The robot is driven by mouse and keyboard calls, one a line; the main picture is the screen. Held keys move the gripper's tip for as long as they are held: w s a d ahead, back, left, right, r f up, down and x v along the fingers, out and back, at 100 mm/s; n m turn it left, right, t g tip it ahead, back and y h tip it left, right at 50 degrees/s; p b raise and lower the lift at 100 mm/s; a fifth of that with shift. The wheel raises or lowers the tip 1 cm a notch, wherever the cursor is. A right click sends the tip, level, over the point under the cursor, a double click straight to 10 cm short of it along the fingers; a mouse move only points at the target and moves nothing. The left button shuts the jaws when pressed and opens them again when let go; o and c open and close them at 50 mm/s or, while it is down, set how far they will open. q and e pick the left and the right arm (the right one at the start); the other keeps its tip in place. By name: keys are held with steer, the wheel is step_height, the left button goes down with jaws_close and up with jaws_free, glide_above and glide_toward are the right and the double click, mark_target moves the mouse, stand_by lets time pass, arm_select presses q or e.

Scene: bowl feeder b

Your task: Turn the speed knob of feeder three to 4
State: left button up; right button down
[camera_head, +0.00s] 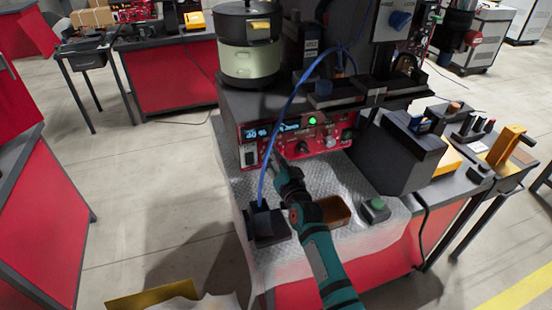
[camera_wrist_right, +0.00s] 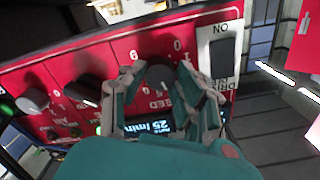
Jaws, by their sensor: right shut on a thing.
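The feeder's red control panel (camera_head: 332,140) faces the front of the table, with a blue lit display (camera_head: 258,132) at its left. My right gripper (camera_head: 277,160) reaches the lower left part of the panel. In the right wrist view the panel appears upside down, and the gripper (camera_wrist_right: 158,72) has its two fingers on either side of the dark round speed knob (camera_wrist_right: 159,77), shut on it. The word SPEED shows partly beside the knob. The gripper hides the knob in the head view. I cannot read the knob's setting. My left gripper is not in view.
A black rocker switch (camera_wrist_right: 222,57) sits close beside the speed knob, and other knobs (camera_wrist_right: 90,89) are on its other side. A blue cable (camera_head: 272,140) passes in front of the panel. A green button box (camera_head: 375,208) and a brown tray (camera_head: 333,212) stand on the table.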

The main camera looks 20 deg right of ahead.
steer(key=shift+f, duration=0.1)
stand_by(0.3)
steer(key=c, duration=1)
jaws_free()
steer(key=shift+o, duration=0.2)
steer(key=s, duration=1.2)
steer(key=shift+d, duration=0.2)
